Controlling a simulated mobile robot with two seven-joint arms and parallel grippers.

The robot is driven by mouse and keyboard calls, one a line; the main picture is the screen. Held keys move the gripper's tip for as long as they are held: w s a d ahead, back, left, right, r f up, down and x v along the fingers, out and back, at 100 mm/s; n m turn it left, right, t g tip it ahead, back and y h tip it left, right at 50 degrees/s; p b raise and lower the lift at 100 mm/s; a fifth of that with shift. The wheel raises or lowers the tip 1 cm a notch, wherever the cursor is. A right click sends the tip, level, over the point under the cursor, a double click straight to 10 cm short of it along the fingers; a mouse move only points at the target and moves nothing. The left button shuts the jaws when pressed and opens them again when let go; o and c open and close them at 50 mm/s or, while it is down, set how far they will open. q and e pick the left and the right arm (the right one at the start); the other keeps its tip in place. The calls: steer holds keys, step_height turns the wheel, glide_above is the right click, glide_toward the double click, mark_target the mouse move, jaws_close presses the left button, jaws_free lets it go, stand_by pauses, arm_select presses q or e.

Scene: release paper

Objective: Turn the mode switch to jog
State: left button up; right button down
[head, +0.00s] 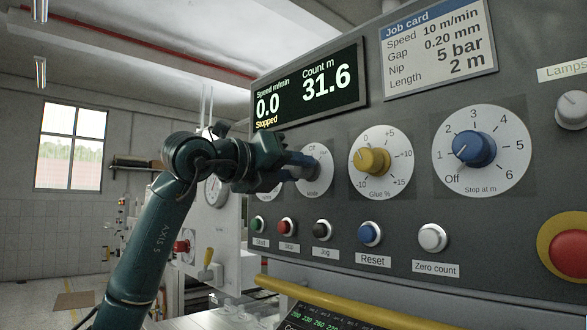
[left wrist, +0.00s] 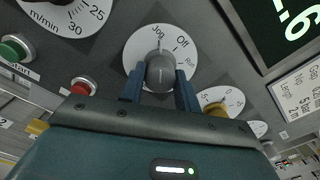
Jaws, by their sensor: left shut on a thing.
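The mode switch is a dark grey knob (left wrist: 160,72) on a round white dial (left wrist: 135,52) marked Jog, Off and Run in the left wrist view. The knob's upper end appears to point toward the Jog mark. My left gripper (left wrist: 159,88) has one finger on each side of the knob and is shut on it. In the head view the left gripper (head: 296,166) reaches the Mode dial (head: 321,162) from the left and hides its knob and part of its face. My right gripper is in neither view.
Right of the mode dial are a yellow Glue knob (head: 372,160) and a blue Stop knob (head: 474,150). Several push buttons, including a black Jog button (head: 322,230), sit below. A red stop button (head: 572,252) is at far right. The display (head: 310,88) reads Stopped.

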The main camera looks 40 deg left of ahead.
arm_select(q)
steer(key=shift+n, duration=0.6)
steer(key=o, duration=1)
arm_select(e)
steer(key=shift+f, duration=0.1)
arm_select(q)
steer(key=s, duration=0.4)
steer(key=s+b, duration=0.1)
steer(key=s, duration=0.3)
steer(key=s+a+b, duration=0.1)
steer(key=s, duration=0.4)
steer(key=shift+s, duration=0.1)
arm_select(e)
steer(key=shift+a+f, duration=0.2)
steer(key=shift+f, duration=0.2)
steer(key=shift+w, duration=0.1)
